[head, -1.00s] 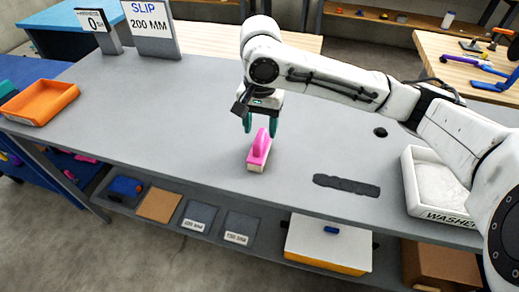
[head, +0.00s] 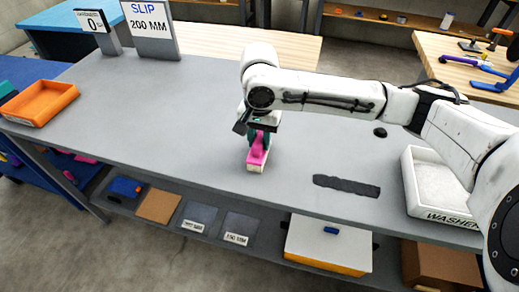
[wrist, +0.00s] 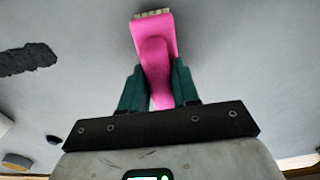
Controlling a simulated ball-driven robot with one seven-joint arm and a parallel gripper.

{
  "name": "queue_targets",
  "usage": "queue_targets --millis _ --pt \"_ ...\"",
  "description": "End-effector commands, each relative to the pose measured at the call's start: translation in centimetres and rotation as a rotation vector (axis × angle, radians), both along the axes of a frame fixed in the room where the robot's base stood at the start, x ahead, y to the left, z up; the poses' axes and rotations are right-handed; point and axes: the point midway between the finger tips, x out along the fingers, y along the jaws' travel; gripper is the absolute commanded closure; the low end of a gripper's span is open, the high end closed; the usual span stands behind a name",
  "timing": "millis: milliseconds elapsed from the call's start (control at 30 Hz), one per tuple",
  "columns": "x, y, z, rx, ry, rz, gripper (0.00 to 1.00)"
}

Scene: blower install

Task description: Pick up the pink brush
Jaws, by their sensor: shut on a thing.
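The pink brush (head: 258,153) sits on the grey table in the head view, with its pale bristles (head: 255,169) at the table side. My gripper (head: 260,138) is lowered over it. In the wrist view the pink brush (wrist: 154,45) runs between the two teal fingers of my gripper (wrist: 158,85). The fingers are shut on its handle, one on each side. I cannot tell any gap between the bristles and the tabletop. Part of the handle is hidden by the fingers in the head view.
A dark flat strip (head: 346,186) lies right of the brush. A white tray marked washers (head: 440,216) stands at the right edge. An orange tray (head: 40,103) is at the left. A "SLIP 200 MM" sign (head: 150,30) stands at the back. The table's middle is otherwise clear.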

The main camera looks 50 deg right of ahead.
Motion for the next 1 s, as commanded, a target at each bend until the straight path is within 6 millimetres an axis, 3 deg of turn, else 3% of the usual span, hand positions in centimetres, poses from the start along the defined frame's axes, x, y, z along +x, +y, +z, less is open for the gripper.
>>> queue_targets --millis 267,667,1000 --pt "0.0 0.0 0.0 0.0 0.0 0.0 1.0" --pt "0.0 0.0 0.4 0.0 0.0 0.0 1.0" --pt "0.0 0.1 3.4 0.003 0.0 0.0 1.0"
